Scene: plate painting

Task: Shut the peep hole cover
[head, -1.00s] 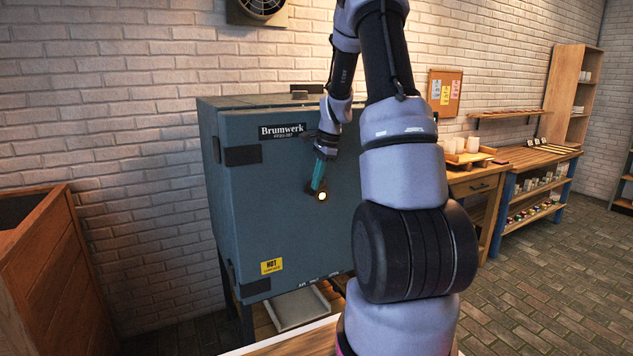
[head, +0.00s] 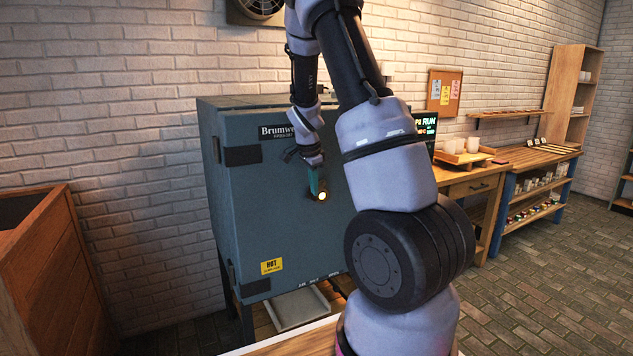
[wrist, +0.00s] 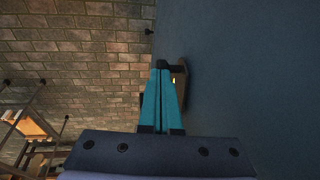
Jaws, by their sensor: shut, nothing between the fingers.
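The peep hole (head: 322,196) glows pale yellow on the front of the blue-grey kiln (head: 290,235), so it is at least partly uncovered. My gripper (head: 315,192) is at the peep hole's upper left in the head view, its teal fingers pointing down. In the wrist view my gripper (wrist: 160,70) has its two fingers together with nothing held. A small brown and dark piece (wrist: 182,82), seemingly the peep hole cover, stands out from the kiln face just right of the fingertips, with a yellow glow at it. I cannot tell whether the fingers touch it.
A yellow HOT label (head: 271,266) is low on the kiln front. A wooden crate (head: 50,275) stands at the left. A lit RUN display (head: 424,127) shows behind my arm. A bench (head: 470,183) with cups stands at the right.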

